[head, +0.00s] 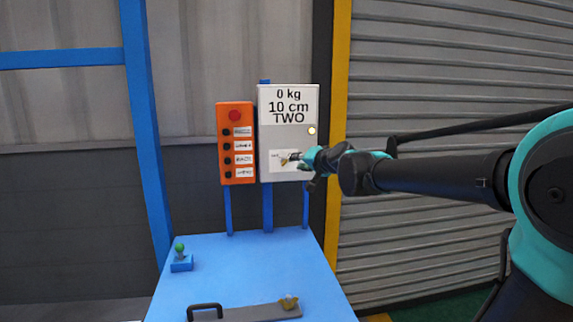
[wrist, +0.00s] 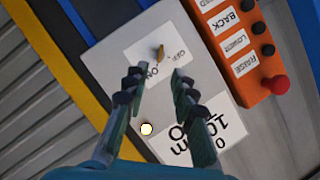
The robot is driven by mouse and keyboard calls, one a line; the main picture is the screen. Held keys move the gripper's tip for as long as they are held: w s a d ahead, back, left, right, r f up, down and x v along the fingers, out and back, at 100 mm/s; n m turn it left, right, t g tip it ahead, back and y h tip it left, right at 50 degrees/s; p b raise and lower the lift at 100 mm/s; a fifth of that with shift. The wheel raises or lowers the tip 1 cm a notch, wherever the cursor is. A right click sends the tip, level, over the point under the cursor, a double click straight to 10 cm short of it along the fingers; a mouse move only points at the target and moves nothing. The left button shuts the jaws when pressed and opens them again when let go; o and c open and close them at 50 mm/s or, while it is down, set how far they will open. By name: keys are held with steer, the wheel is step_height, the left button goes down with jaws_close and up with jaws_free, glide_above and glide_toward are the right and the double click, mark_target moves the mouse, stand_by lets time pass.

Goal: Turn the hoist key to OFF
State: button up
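The hoist key (wrist: 160,53) is a small brass piece on a white label plate on the grey control box (head: 302,137). In the wrist view, the words ON and OFF are printed beside it; which one it points to is unclear. In the head view, the key (head: 284,161) is partly crowded by my fingers. My gripper (wrist: 158,76) is open and empty, facing the box. The key lies just beyond the gap between its fingertips, apparently untouched. My gripper also shows in the head view (head: 299,159), at the lower part of the box.
The box display reads 0 kg, 10 cm, TWO, with a lit lamp (head: 311,130) below. An orange button panel (head: 236,145) with a red button stands close to the left. A blue table (head: 240,265) below holds a green-topped joystick (head: 180,255) and a grey bar with a black handle (head: 205,309).

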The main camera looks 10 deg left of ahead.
mark_target(284, 162)
steer(key=x, duration=0.9)
steer(key=shift+w+a, duration=0.1)
jaws_close()
